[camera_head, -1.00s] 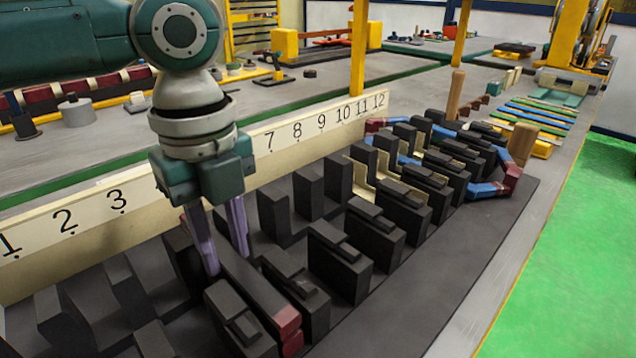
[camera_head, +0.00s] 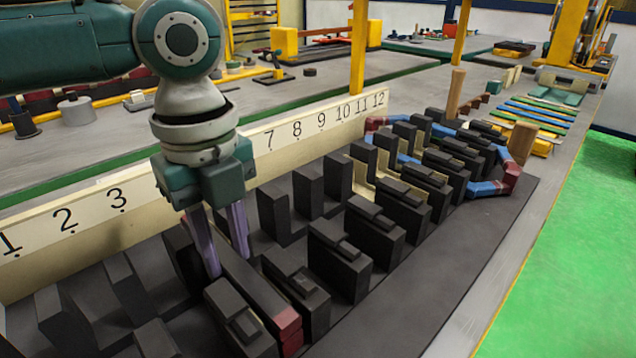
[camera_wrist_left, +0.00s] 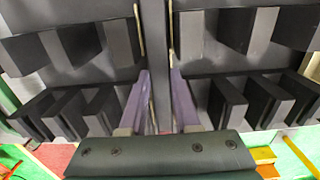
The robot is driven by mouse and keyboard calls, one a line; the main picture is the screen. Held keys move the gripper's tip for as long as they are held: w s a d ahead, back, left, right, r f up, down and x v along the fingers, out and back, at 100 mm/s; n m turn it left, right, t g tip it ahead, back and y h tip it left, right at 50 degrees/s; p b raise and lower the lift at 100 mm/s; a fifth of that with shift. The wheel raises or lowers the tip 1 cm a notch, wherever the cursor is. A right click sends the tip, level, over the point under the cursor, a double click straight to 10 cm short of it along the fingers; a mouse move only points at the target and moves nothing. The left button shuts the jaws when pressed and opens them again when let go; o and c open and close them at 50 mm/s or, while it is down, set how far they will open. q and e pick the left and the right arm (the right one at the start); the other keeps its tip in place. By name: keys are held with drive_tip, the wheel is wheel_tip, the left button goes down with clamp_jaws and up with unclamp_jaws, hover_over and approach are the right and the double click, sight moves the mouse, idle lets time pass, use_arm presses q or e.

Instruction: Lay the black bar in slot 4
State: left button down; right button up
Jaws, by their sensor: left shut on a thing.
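The black bar (camera_head: 252,288) has a dark red near end. It lies lengthwise in a gap between the dark blocks of the slotted stator (camera_head: 345,283). In the left wrist view, the bar (camera_wrist_left: 154,35) runs upright between the fingers (camera_wrist_left: 158,85). The number strip (camera_head: 120,202) shows 1 to 3 and 7 to 12; my arm hides those between, so I cannot read this slot's number. My right gripper is not in view.
Dark blocks stand close on both sides of the bar. Blue and red coil parts (camera_head: 487,189) sit among the far slots. Wooden pegs (camera_head: 521,143) stand by the far end. The dark mat (camera_head: 420,290) is clear along the right side.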

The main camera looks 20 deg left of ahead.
sight(227, 256)
use_arm(q)
drive_tip(key=shift+f, duration=0.15)
drive_tip(key=c, duration=0.6)
unclamp_jaws()
drive_tip(key=shift+o, duration=0.2)
drive_tip(key=shift+r+p, duration=0.8)
drive_tip(key=shift+p, duration=0.35)
wheel_tip(227, 256, up, 8)
drive_tip(key=p, duration=0.8)
drive_tip(key=shift+f+p, duration=0.25)
drive_tip(key=shift+p, duration=0.1)
